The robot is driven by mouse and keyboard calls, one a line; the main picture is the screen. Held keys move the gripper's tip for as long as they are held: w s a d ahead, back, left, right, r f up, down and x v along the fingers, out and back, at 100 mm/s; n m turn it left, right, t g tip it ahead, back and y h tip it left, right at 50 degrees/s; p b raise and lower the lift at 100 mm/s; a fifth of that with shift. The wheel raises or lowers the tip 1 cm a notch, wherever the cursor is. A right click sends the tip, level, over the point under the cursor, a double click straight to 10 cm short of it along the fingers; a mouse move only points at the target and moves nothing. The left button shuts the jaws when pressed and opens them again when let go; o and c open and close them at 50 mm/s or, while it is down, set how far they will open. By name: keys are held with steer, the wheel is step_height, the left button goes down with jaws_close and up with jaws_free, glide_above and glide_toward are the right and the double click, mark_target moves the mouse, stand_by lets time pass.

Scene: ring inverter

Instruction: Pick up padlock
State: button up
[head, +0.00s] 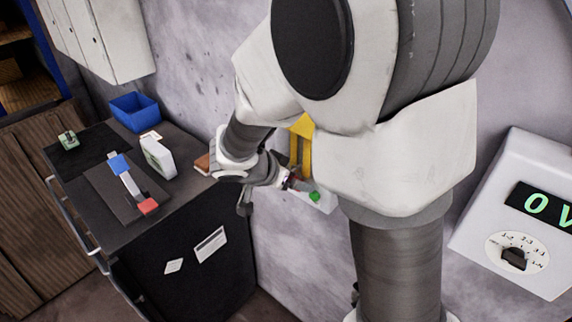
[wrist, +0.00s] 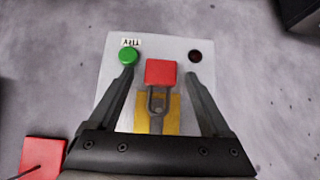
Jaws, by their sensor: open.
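The padlock (wrist: 161,73) appears in the wrist view as a red block with a grey U-shaped shackle toward my gripper. It shows in front of a white panel and a yellow part (wrist: 174,118). My gripper (wrist: 160,75) is open, with one finger on each side of the padlock and visible gaps between. I cannot tell how far the padlock is in depth. In the head view my gripper (head: 290,183) is beside the panel at the wall, and a small red patch there may be the padlock, mostly hidden.
The white panel (wrist: 118,55) carries a green button (wrist: 128,56) and a dark round spot (wrist: 195,56). Another red piece (wrist: 42,157) is at lower left. In the head view a dark cabinet (head: 205,265) stands left of my gripper, with a blue bin (head: 138,112) on top.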

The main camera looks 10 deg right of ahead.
jaws_close()
stand_by(0.3)
steer(key=shift+r, duration=0.1)
steer(key=s+a+b, duration=0.4)
steer(key=s+a, duration=0.6)
steer(key=a, duration=0.4)
steer(key=shift+s+a+r, duration=0.25)
steer(key=shift+s+a, duration=0.05)
steer(key=shift+a, duration=0.05)
